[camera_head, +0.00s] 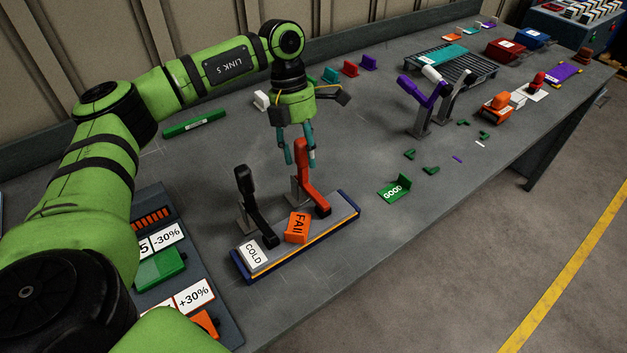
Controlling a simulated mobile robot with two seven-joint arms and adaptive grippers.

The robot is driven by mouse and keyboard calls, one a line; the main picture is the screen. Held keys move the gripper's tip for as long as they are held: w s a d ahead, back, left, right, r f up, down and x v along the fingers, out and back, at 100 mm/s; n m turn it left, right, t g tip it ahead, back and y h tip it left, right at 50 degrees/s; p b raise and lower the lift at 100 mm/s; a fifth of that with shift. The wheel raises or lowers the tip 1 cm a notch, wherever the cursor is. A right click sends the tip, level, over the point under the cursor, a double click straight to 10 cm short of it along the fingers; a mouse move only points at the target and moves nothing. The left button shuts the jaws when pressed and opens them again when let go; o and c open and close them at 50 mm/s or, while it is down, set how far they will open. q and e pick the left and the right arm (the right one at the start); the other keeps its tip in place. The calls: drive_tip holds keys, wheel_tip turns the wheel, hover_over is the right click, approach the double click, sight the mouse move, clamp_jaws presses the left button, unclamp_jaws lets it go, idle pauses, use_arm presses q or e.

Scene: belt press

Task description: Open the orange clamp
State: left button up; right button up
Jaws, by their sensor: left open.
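The orange clamp (307,178) stands at the far side of a blue-edged tray (290,257). Its red-orange handle points up and its arm reaches down over the tray. My left gripper (298,150) points down, with its teal fingers open on either side of the top of the handle. I cannot tell whether a finger touches it. A black clamp (249,200) stands to the left. An orange FAIL block (297,227) and a white COLD block (253,253) are on the tray. My right gripper is not in view.
A green GOOD plate (394,190) lies right of the tray. A purple clamp (420,95) and a white-tipped clamp (442,84) stand farther right. A panel with buttons (160,268) is at left. Table is clear between tray and GOOD plate.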

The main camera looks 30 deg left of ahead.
use_arm(q)
drive_tip(key=shift+w+a, duration=0.1)
drive_tip(key=shift+a, duration=0.05)
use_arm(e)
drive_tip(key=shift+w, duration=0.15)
use_arm(q)
drive_tip(key=shift+w+a, duration=0.15)
drive_tip(key=shift+a, duration=0.25)
drive_tip(key=shift+w+a+r, duration=0.15)
drive_tip(key=shift+a, duration=0.1)
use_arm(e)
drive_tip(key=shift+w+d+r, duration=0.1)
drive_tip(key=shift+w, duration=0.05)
use_arm(q)
drive_tip(key=shift+w+a, duration=0.2)
drive_tip(key=shift+a, duration=0.5)
drive_tip(key=w+a+f, duration=0.2)
drive_tip(key=a+f, duration=0.1)
drive_tip(key=a, duration=0.2)
drive_tip(key=shift+w+a+f+b, duration=0.25)
drive_tip(key=shift+a+f+b, duration=0.05)
drive_tip(key=shift+f, duration=0.1)
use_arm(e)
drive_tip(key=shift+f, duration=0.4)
use_arm(q)
drive_tip(key=shift+r, duration=0.1)
